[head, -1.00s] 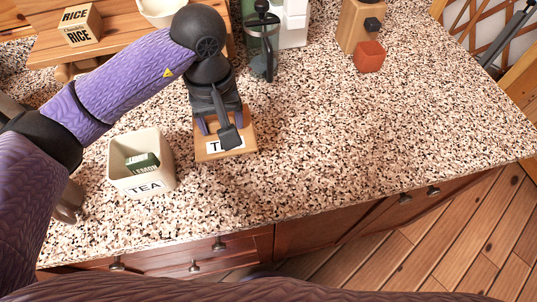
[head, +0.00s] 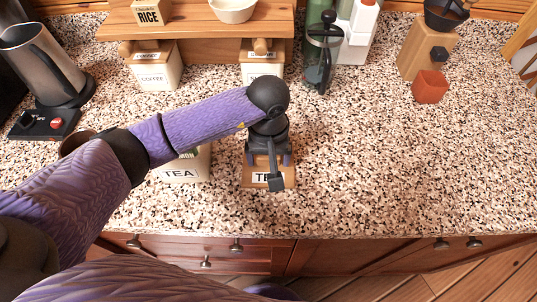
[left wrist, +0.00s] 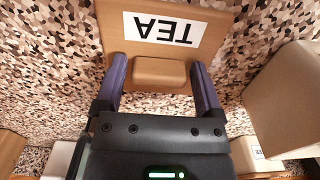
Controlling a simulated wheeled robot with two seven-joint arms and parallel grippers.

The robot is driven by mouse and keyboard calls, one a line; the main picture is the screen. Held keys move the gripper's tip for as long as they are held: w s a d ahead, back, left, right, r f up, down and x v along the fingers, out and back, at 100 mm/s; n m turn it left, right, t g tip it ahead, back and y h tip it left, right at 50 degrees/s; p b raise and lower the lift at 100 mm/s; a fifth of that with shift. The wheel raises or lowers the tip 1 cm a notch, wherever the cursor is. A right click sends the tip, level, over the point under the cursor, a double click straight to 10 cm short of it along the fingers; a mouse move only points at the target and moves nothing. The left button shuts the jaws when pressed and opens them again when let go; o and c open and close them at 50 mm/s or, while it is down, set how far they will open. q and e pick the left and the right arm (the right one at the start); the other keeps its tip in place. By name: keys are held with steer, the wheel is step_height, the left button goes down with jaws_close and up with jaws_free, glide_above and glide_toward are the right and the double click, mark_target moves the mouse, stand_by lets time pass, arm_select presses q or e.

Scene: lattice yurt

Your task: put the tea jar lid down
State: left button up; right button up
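The tea jar lid (head: 249,183) is a flat wooden square with a white TEA label. It lies on the counter just right of the tea jar. In the left wrist view the lid (left wrist: 225,60) shows its raised wooden knob (left wrist: 160,73). My left gripper (head: 268,160) points down over the lid. Its fingers (left wrist: 160,75) stand on either side of the knob with a narrow gap at each side, so it looks open. The cream tea jar (head: 182,174) is partly hidden behind my left arm; it also shows in the left wrist view (left wrist: 290,98). My right gripper is out of view.
A coffee canister (head: 155,72) and another canister stand under a wooden shelf (head: 200,29) at the back. The counter (head: 370,170) right of the lid is clear.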

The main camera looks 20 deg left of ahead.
arm_select(q)
steer(key=shift+o, duration=0.4)
steer(key=shift+r, duration=0.1)
step_height(320, 180, up, 12)
steer(key=p, duration=0.1)
steer(key=shift+p, duration=0.35)
